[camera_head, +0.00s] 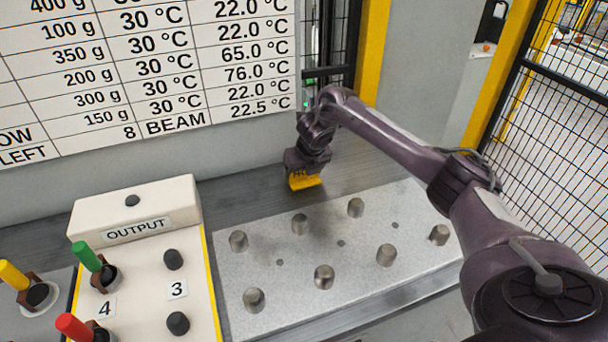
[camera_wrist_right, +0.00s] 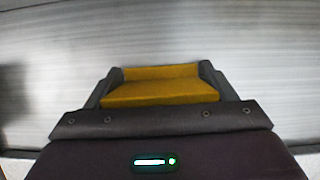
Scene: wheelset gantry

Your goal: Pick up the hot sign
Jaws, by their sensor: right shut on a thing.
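The hot sign is a yellow piece (camera_head: 304,181) at the end of my right arm, low over the dark bench strip behind the metal plate. I cannot read any lettering on it. My right gripper (camera_head: 303,174) is shut on it. In the right wrist view the yellow sign (camera_wrist_right: 155,88) sits between the two dark fingers. I cannot tell whether its lower edge touches the bench. My left gripper is not in view.
A metal plate (camera_head: 270,270) with several short pegs lies in front of the gripper. A cream OUTPUT box (camera_head: 150,255) with coloured handles stands at left. A grey wall with a printed chart (camera_head: 150,70) rises behind. A mesh fence (camera_head: 560,110) is at right.

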